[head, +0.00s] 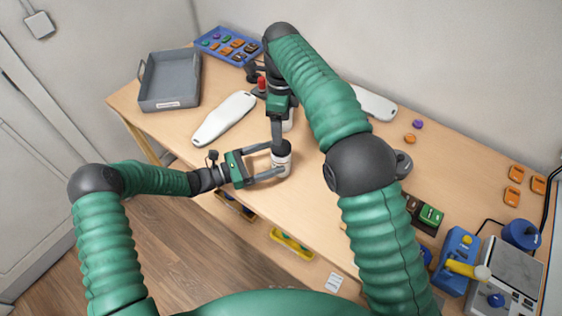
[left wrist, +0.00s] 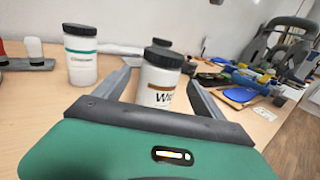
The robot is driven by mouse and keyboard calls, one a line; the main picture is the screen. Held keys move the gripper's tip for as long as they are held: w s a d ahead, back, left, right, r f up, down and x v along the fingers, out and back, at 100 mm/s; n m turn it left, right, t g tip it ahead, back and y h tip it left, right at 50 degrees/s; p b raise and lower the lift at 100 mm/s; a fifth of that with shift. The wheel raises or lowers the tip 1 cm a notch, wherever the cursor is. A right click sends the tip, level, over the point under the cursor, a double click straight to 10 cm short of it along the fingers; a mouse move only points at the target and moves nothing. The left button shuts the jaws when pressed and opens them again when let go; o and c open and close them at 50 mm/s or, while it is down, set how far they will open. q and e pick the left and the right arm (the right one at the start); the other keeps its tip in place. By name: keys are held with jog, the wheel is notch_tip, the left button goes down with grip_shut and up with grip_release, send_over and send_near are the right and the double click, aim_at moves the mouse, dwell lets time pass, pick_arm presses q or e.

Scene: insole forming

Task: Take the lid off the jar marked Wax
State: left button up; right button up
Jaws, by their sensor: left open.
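The Wax jar (head: 282,162) is white with a dark lid and stands upright on the table. In the left wrist view the Wax jar (left wrist: 158,88) shows its label partly, behind my gripper body, with its black lid (left wrist: 164,57) on. My left gripper (head: 272,161) is open, its fingers on either side of the jar. In the left wrist view its fingers (left wrist: 160,98) flank the jar with gaps. My right gripper (head: 278,133) points down just behind the jar in the head view. Its fingers overlap there, so their opening is hidden.
A white jar (left wrist: 80,58) with another label stands to the left, its lid dark. Insole-shaped white pieces (head: 224,118), a grey tray (head: 170,104) and a blue parts tray (head: 208,36) lie toward the back. Devices (head: 500,275) crowd the right end. The front-left tabletop is clear.

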pick_arm(q)
jog(key=shift+x, duration=1.2)
jog(key=shift+a+f, duration=0.1)
jog(key=shift+a, duration=0.1)
jog(key=c, duration=0.4)
grip_shut()
